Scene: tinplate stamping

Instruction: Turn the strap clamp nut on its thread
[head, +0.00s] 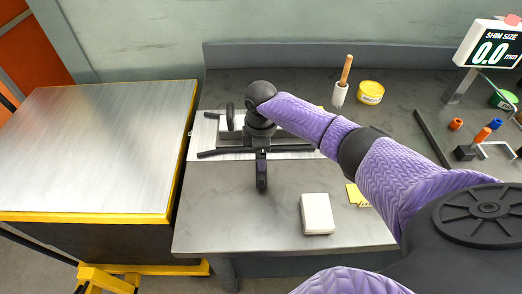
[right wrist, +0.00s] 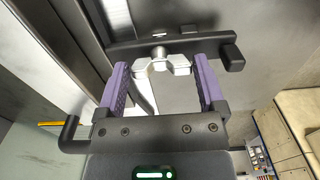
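The strap clamp nut (right wrist: 161,65) is a pale metal piece with two wing-like ends, seen in the right wrist view between my right gripper's fingers. My right gripper (right wrist: 160,78) has its two purple fingers apart, one beside each end of the nut, with thin gaps appearing to remain. A dark bar (right wrist: 180,42) with a block at its right end lies just beyond the nut. In the head view my right arm reaches over the fixture (head: 230,137) on the bench, and my right gripper (head: 262,158) and wrist hide the nut. My left gripper is not seen.
The grey bench (head: 240,225) carries a white block (head: 317,213), yellow notes (head: 355,194), a brush in a white cup (head: 339,95) and a yellow tin (head: 371,92). A display reading 0.0 mm (head: 489,46) stands at right. A metal-topped table (head: 95,145) stands left.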

